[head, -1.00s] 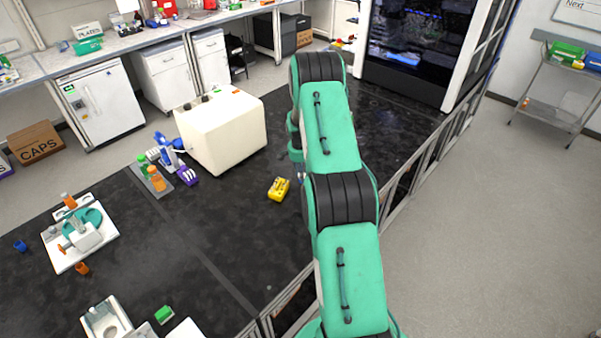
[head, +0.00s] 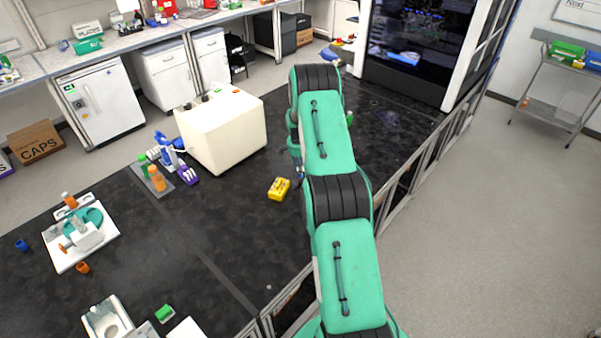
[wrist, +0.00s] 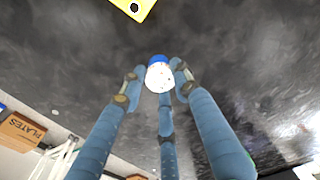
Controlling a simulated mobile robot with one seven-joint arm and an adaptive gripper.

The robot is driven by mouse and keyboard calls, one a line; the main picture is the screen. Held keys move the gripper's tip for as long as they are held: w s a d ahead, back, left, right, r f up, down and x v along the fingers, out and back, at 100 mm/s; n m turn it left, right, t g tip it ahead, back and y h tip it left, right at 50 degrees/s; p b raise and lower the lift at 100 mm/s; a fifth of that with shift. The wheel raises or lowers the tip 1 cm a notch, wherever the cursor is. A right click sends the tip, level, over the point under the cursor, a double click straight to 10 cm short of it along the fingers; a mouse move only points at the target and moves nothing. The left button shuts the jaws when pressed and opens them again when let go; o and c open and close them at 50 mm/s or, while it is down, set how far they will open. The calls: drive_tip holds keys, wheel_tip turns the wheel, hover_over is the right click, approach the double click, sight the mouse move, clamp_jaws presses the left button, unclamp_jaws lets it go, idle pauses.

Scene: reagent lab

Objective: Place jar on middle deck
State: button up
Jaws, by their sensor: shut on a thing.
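The jar (wrist: 159,77), white with a blue part at its top, is between the fingertips of my gripper (wrist: 158,88) in the wrist view. The three blue fingers are closed around it. The dark bench top (wrist: 60,70) is behind the jar; the gap between them cannot be judged. In the head view my arm hides the jar and most of the gripper. I cannot tell which surface is the middle deck.
A yellow block (head: 278,188) lies on the bench (head: 225,230) left of my arm and shows in the wrist view (wrist: 135,6). A cream box-shaped device (head: 222,130) stands beyond it. A dark-glass cabinet (head: 415,50) is at the back right. The bench front left of my arm has clear room.

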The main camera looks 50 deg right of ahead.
drive_tip(key=shift+f, duration=1.4)
drive_tip(key=shift+f, duration=0.15)
drive_tip(key=o, duration=1.1)
drive_tip(key=shift+o, duration=0.2)
wheel_tip(320, 180, up, 12)
drive_tip(key=a, duration=0.1)
drive_tip(key=shift+s+a+b, duration=0.15)
drive_tip(key=shift+b, duration=0.2)
